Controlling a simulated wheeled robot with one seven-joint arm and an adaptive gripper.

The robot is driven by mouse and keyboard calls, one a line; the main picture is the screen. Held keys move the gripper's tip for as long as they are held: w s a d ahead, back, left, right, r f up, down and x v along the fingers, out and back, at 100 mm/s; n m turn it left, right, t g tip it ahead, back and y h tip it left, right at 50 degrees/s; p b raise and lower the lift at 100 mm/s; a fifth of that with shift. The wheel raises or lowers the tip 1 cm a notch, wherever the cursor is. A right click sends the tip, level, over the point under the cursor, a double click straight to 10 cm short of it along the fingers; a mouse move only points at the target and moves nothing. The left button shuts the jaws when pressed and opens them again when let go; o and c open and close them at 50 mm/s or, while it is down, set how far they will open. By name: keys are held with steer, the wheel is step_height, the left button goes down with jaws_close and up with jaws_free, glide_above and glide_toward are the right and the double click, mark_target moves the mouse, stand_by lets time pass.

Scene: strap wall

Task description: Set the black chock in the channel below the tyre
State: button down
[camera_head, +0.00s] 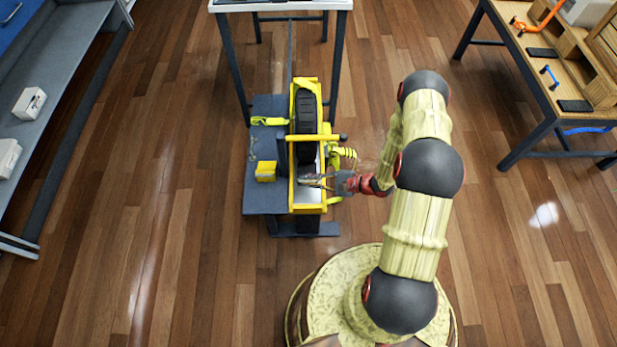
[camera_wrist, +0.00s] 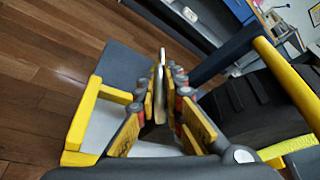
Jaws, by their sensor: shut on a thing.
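The black tyre (camera_head: 306,110) stands upright in a yellow-edged channel (camera_head: 309,209), and its tread (camera_wrist: 255,105) fills the right of the wrist view. My gripper (camera_head: 314,180) reaches in from the right, over the near part of the channel, just below the tyre in the picture.
A yellow crossbar (camera_head: 315,137) spans the channel near the tyre. A yellow block (camera_head: 265,171) sits on the grey plate (camera_head: 262,201) left of the channel. A yellow strap (camera_head: 345,153) hangs at the right. A white-topped table stands behind; a workbench (camera_head: 545,85) is far right.

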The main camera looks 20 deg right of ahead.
steer(key=shift+w+d+f+b, duration=0.1)
steer(key=shift+w+f+b, duration=0.1)
steer(key=shift+f+b, duration=1.2)
steer(key=shift+w+d+f+b, duration=0.15)
steer(key=shift+f+b, duration=0.7)
steer(key=shift+f, duration=1.05)
steer(key=shift+w+d, duration=0.1)
steer(key=shift+w, duration=0.5)
steer(key=c, duration=1.9)
jaws_free()
steer(key=shift+o, duration=0.4)
steer(key=shift+f, duration=0.1)
steer(key=shift+d, duration=0.1)
steer(key=v, duration=1.1)
steer(key=shift+s+d, duration=0.2)
steer(key=shift+d, duration=0.1)
